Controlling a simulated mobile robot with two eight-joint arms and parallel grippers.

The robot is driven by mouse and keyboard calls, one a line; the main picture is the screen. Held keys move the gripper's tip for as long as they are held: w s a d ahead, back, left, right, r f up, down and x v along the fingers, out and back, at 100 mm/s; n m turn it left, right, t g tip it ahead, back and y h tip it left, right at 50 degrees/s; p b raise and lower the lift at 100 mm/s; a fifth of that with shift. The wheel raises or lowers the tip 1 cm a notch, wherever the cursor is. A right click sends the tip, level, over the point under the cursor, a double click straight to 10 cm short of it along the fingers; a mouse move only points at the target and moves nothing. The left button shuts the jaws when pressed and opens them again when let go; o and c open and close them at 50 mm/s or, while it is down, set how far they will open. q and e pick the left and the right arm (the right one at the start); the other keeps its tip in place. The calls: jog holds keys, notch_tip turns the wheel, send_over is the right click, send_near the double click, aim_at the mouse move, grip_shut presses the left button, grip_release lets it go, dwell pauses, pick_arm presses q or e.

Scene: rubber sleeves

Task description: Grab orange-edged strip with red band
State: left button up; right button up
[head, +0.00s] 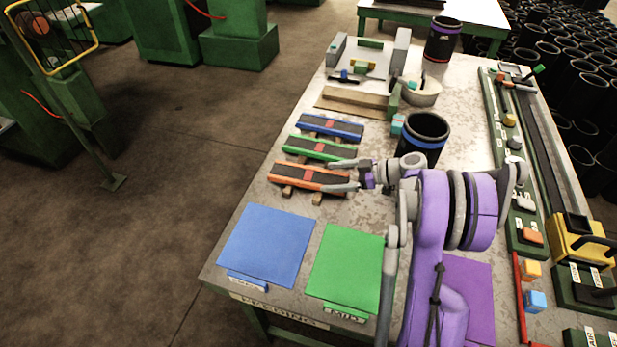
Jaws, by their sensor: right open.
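The orange-edged strip (292,174) is dark with a red band (306,177) across its middle. It lies on small wooden blocks on the table, nearest of three strips. My right gripper (343,175) is open at the strip's right end, with one finger on the far side and one on the near side in the picture. I cannot tell whether the fingers touch it. My left gripper is not in view.
Green-edged (320,148) and blue-edged (331,127) strips lie just behind. A black cylinder with a blue band (424,139) stands behind my right wrist. Blue (266,245) and green (346,265) mats lie in front. A long rail fixture (500,150) runs along the right side.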

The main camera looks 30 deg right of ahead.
aim_at(321, 182)
jog(key=x, duration=0.4)
jog(key=shift+w+f, duration=0.15)
jog(key=shift+w, duration=0.05)
jog(key=c, duration=1.1)
